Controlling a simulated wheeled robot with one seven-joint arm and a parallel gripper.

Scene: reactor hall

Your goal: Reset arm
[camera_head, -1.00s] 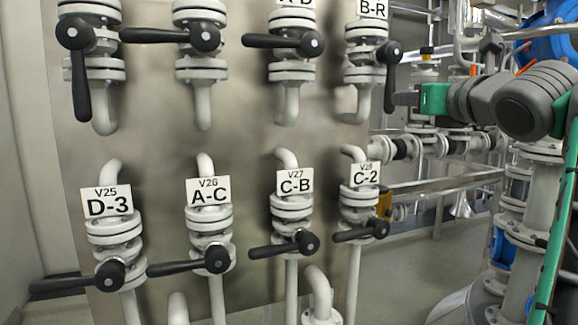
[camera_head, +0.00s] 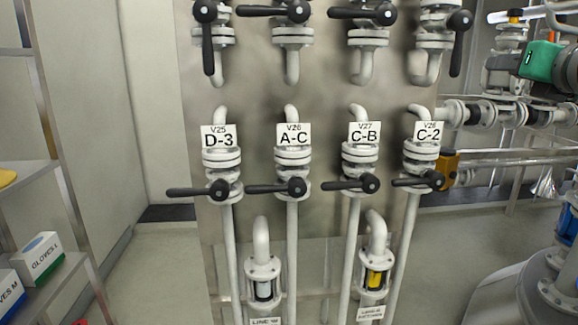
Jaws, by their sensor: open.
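Lower valves V25 (camera_head: 221,137), V26 (camera_head: 294,135), V27 (camera_head: 364,134) and V28 (camera_head: 428,133) have black handles pointing left. A shelf (camera_head: 30,165) with glove boxes (camera_head: 40,256) stands at left. Pipework fills the right. Floor between shelf and panel is clear.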

